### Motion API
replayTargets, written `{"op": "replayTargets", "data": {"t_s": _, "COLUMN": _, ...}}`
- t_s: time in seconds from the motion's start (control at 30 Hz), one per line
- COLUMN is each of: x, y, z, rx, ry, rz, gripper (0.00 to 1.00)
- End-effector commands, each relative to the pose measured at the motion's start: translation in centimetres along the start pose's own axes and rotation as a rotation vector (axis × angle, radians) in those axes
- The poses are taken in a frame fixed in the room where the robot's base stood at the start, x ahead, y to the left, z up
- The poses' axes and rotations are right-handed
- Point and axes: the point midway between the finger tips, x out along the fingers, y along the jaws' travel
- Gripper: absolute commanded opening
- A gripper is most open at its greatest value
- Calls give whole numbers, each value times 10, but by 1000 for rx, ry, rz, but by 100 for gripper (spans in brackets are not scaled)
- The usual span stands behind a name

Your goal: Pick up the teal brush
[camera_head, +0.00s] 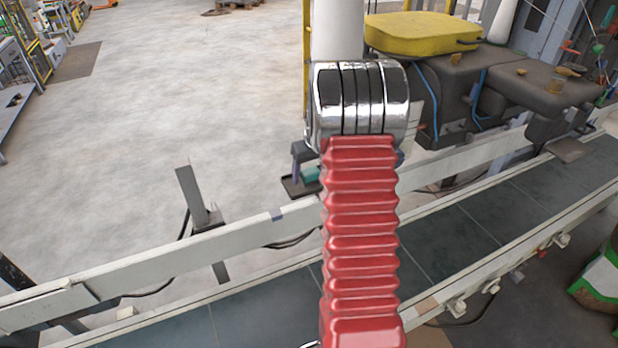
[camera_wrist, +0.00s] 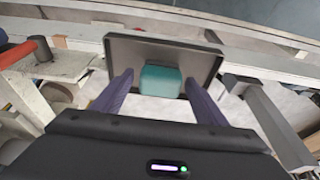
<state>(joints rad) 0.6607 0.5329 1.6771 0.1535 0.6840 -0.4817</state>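The teal brush (camera_wrist: 161,81) shows in the wrist view as a teal block in front of a dark, shallow tray (camera_wrist: 205,62). My gripper (camera_wrist: 158,77) has its two purple fingers spread, one on each side of the brush, with a narrow gap showing on both sides. I cannot tell how far the fingertips reach down beside it. In the head view a small part of the teal brush (camera_head: 311,174) shows beside my red arm, above the dark tray (camera_head: 299,190). My arm hides the rest of the brush and most of the gripper.
A conveyor with a dark belt (camera_head: 450,245) and pale side rails (camera_head: 160,261) runs across the head view. A dark machine with a yellow cover (camera_head: 420,32) stands at the back right. A grey post (camera_head: 192,197) stands left of the tray. The floor at left is open.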

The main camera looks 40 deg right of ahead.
Motion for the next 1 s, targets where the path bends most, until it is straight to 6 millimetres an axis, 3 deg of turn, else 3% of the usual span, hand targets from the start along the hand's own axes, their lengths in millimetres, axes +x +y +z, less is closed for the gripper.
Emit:
{"op": "replayTargets", "data": {"t_s": 0.57, "x": 0, "y": 0, "z": 0, "rx": 0, "ry": 0, "rz": 0, "gripper": 25}}
{"op": "replayTargets", "data": {"t_s": 0.87, "x": -2, "y": 0, "z": -1, "rx": 0, "ry": 1, "rz": 0, "gripper": 24}}
{"op": "replayTargets", "data": {"t_s": 1.0, "x": -12, "y": 0, "z": -4, "rx": -1, "ry": 2, "rz": 0, "gripper": 24}}
